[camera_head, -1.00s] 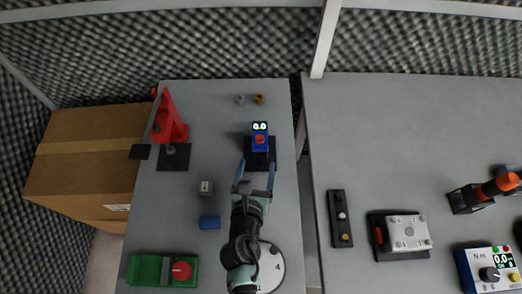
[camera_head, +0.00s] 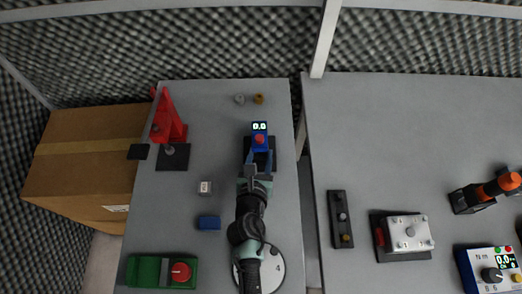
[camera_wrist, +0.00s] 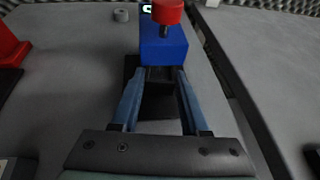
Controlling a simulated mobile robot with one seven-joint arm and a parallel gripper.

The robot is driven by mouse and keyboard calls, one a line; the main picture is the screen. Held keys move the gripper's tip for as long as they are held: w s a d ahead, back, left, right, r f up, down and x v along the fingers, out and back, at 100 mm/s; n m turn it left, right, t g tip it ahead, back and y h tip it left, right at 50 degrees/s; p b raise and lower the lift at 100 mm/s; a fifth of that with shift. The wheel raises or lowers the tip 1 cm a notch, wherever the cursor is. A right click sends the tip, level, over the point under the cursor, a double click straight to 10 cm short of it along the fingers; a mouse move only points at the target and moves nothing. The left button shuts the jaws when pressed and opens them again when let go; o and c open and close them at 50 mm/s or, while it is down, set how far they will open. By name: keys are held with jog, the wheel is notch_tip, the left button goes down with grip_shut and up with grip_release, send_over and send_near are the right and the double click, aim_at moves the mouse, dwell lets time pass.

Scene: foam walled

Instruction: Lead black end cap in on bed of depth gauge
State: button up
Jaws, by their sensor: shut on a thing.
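The depth gauge (camera_head: 260,142) has a blue body with a red knob and a lit display reading 0.0. It stands on a black base (camera_head: 249,157) near the far right of the left table. My gripper (camera_head: 260,157) is right in front of it. In the wrist view, the blue gauge body (camera_wrist: 164,48) is straight ahead of my gripper (camera_wrist: 161,74). The fingers are closed in on a small dark piece (camera_wrist: 160,75) between their tips, taken as the black end cap. It is dark on dark, so its outline and whether it touches the bed are unclear.
A small grey cube (camera_head: 205,188) and a blue block (camera_head: 209,223) lie left of my arm. A red stand (camera_head: 169,120) is at the back left, a green box with a red knob (camera_head: 162,271) at the front left. Two small rings, grey (camera_head: 240,98) and brass (camera_head: 259,98), lie behind the gauge.

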grip_shut()
jog(key=shift+r, duration=0.15)
